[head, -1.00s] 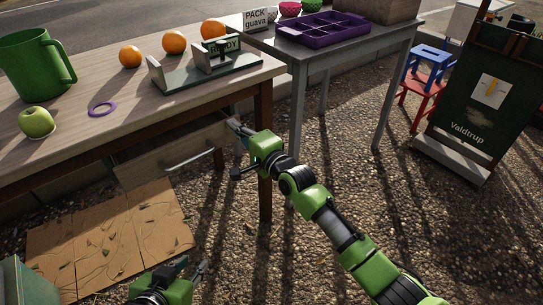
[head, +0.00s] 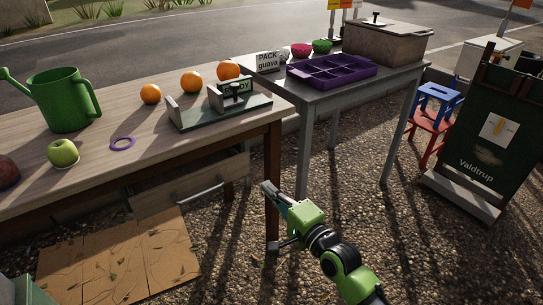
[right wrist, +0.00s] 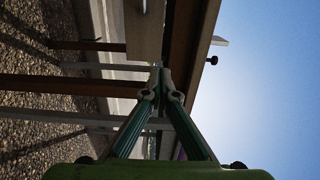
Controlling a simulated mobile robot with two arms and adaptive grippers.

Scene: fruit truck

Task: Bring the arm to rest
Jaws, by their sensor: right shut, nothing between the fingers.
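My right arm comes in from the bottom right in the head view. Its green and black gripper (head: 268,190) is in the air in front of the wooden table's right leg, below the tabletop, touching nothing that I can see. In the right wrist view the two fingers (right wrist: 160,78) meet at their tips, with nothing between them. My left gripper does not show in the head view now.
The wooden table (head: 105,160) bears a watering can (head: 62,100), a green apple (head: 63,153), several oranges, a purple ring (head: 122,143) and a scale-like stand (head: 215,112). A grey table (head: 345,95) holds a purple tray (head: 332,72). Gravel at the lower right is free.

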